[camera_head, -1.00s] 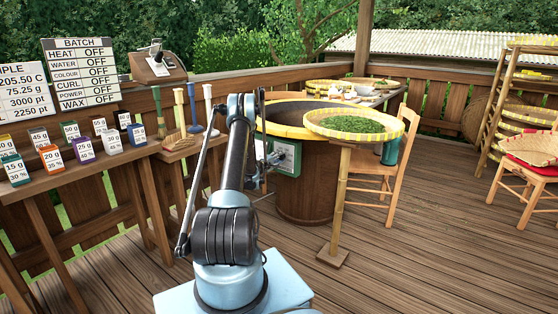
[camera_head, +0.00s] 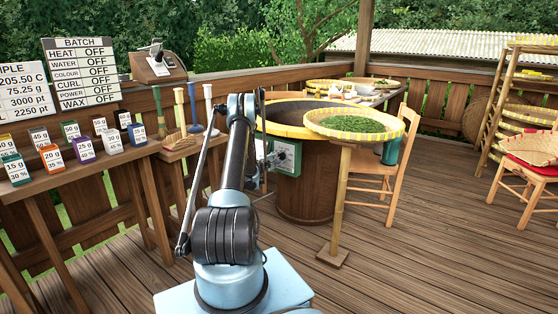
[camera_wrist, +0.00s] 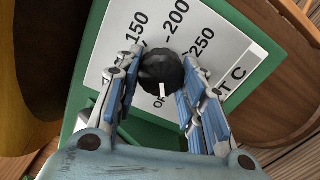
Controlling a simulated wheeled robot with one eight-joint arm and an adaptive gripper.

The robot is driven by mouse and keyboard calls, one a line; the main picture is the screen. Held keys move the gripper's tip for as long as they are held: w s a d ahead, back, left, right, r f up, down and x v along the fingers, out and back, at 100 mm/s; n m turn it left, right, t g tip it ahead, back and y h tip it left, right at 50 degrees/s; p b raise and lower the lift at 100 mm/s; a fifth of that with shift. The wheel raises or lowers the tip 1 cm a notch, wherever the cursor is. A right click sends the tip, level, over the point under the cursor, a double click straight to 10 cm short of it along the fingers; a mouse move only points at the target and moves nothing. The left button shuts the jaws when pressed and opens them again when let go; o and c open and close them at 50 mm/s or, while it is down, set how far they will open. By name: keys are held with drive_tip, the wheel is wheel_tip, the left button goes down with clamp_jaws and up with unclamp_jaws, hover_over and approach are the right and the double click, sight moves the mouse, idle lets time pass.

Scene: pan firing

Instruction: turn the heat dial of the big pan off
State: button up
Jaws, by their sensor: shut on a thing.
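The big pan (camera_head: 283,131) has a yellow rim and a brown wooden drum body. Its green-edged white heat panel (camera_head: 288,157) is on the near side. In the wrist view the panel (camera_wrist: 238,62) shows 150, 200 and 250 marks and a partly covered OFF mark. The black heat dial (camera_wrist: 160,71) sits between the fingers of my gripper (camera_wrist: 162,82), which is shut on it. The dial's white pointer mark is on the side by the OFF lettering. In the head view my gripper (camera_head: 268,160) is at the panel, and the dial is hard to make out.
A round tray of green leaves (camera_head: 354,124) stands on a post right of the pan. A wooden chair (camera_head: 390,160) is behind it. A batch board (camera_head: 82,73) at left reads HEAT OFF. A shelf with coloured cards (camera_head: 75,160) runs along the left.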

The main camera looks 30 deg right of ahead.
drive_tip(key=shift+w+a, duration=0.1)
drive_tip(key=o, duration=1)
drive_tip(key=shift+o, duration=0.2)
drive_tip(key=v, duration=1.2)
